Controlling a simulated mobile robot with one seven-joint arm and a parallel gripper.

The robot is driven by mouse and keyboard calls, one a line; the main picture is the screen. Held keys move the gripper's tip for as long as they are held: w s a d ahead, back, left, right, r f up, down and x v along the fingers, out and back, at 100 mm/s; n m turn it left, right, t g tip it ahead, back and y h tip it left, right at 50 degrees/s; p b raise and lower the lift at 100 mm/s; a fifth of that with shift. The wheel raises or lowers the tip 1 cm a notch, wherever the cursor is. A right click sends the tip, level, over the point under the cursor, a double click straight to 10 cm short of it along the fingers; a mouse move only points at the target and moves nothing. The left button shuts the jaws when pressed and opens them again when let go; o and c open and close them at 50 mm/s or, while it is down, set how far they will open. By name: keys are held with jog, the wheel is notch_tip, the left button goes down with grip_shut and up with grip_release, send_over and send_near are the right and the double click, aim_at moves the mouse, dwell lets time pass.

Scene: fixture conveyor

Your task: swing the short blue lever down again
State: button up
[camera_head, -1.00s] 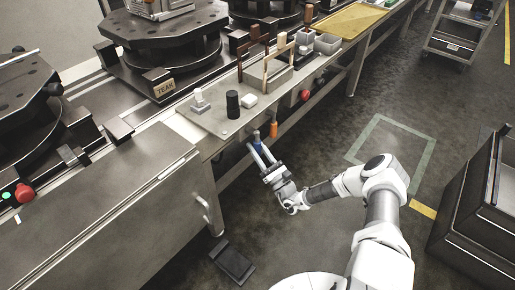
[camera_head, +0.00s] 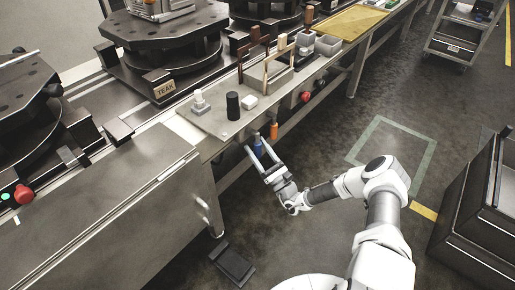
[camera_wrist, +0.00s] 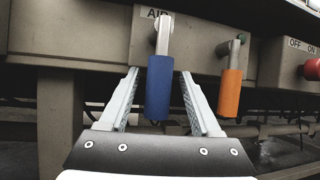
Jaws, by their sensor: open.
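The short blue lever (camera_wrist: 159,88) hangs straight down from its metal pivot under the "AIR" label in the wrist view. It also shows in the head view (camera_head: 258,147), at the front edge of the bench. My gripper (camera_wrist: 158,78) is open, with one finger on each side of the blue handle. A gap shows between the handle and both fingers. In the head view my gripper (camera_head: 258,146) reaches the bench front from below right.
An orange lever (camera_wrist: 231,93) hangs just right of the blue one, close to my right finger. A red knob (camera_wrist: 312,69) by an "OFF ON" label is farther right.

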jog(key=shift+s, duration=0.1)
jog(key=p+v, duration=0.2)
jog(key=v, duration=1.5)
jog(key=shift+d, duration=0.1)
